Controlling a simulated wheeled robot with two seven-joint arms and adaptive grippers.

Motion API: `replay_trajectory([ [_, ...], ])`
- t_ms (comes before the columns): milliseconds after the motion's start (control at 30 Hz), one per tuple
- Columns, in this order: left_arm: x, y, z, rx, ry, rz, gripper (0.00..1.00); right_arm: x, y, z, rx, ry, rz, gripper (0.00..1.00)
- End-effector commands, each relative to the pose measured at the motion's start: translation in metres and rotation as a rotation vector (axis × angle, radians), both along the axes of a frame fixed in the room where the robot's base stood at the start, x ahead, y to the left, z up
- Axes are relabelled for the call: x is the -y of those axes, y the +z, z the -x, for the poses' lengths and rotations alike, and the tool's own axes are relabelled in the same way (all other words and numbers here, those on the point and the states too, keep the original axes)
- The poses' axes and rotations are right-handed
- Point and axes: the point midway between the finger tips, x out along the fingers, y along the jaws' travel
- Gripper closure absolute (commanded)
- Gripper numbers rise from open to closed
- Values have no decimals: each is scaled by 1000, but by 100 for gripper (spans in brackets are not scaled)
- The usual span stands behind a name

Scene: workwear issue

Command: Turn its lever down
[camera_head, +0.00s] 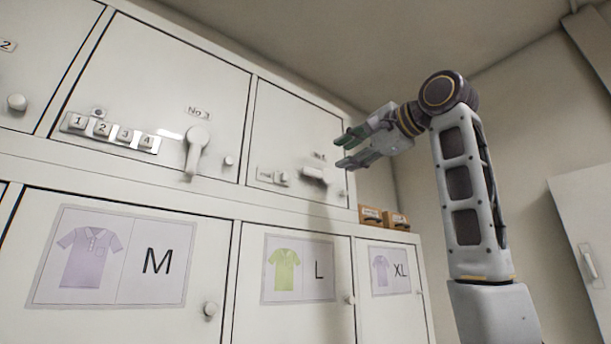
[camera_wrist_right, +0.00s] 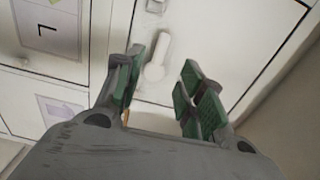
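A white lever (camera_head: 313,173) sits on the upper cabinet door to the right of the No.3 door and points roughly sideways. It also shows in the right wrist view (camera_wrist_right: 157,58), in line with the gap between my fingers. My right gripper (camera_head: 342,151) is open and empty, with green finger pads, above and to the right of the lever. It also shows open in the right wrist view (camera_wrist_right: 163,68). I cannot tell whether any finger touches the lever. The No.3 door has another lever (camera_head: 197,150) that hangs down. My left gripper is not in view.
A keypad strip (camera_head: 110,132) with numbered buttons is on the No.3 door. Lower doors carry shirt cards M (camera_head: 155,262), L (camera_head: 318,270) and XL (camera_head: 400,270). Small brown boxes (camera_head: 371,215) stand on the ledge at the right. A round knob (camera_head: 210,310) is on the M door.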

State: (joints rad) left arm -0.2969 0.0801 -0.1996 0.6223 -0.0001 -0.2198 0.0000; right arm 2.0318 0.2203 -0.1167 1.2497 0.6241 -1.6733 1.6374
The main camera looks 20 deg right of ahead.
Motion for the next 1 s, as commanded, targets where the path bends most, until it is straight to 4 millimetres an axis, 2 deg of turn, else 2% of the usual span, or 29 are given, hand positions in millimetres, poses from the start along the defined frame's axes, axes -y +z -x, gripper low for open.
replay_trajectory([
  [567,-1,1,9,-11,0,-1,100,-1,2,-1,1,1,-4,61],
  [767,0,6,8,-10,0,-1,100,-6,3,-13,1,2,-4,61],
  [1000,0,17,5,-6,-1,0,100,-17,4,-41,0,2,-3,61],
])
